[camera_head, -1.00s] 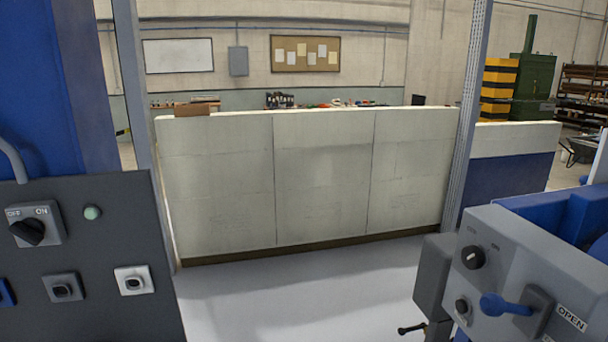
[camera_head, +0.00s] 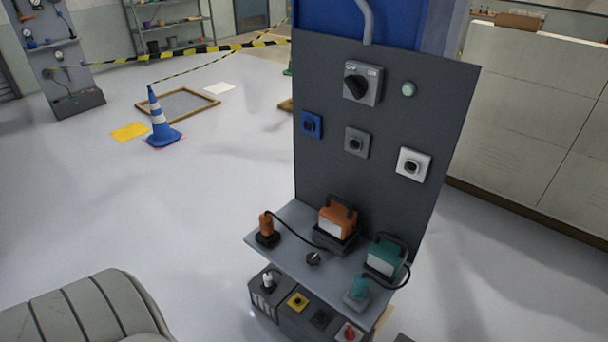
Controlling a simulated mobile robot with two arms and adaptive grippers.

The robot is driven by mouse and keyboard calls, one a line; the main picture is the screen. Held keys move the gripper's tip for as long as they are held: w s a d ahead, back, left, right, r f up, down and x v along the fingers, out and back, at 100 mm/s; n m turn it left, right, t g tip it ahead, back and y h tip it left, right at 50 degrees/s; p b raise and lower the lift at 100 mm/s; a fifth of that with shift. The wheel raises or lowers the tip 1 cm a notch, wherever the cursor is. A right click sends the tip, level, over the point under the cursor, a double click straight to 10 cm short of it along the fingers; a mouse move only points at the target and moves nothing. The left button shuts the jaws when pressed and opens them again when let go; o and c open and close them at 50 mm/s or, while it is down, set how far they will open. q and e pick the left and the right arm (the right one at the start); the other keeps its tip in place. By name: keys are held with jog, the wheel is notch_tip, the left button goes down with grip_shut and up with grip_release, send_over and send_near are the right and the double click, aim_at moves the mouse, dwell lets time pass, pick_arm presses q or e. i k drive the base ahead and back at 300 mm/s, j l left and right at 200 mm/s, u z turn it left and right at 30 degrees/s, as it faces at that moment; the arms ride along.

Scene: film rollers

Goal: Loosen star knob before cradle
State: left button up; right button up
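A small black knob (camera_head: 313,258) sits on the grey shelf (camera_head: 285,240) of a dark panel stand. It may be the star knob; its shape is too small to make out. Behind it an orange unit with a handle (camera_head: 338,220) rests in a dark cradle-like base (camera_head: 336,239). A teal unit with a handle (camera_head: 384,257) stands to the right. An orange plug-like piece (camera_head: 265,226) stands in a black base at the left, with a black cable leading from it. A teal piece (camera_head: 360,287) stands at the shelf's front right. Neither of my grippers is in view.
The dark upright panel (camera_head: 385,165) carries a rotary switch (camera_head: 362,84) and several sockets. Boxes with a red knob (camera_head: 349,332) and yellow button (camera_head: 298,301) sit below the shelf. A blue cone (camera_head: 160,118) stands on open floor at left. A pale wall (camera_head: 530,120) stands at right.

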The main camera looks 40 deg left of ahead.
aim_at(313, 260)
jog(key=u, duration=1.05)
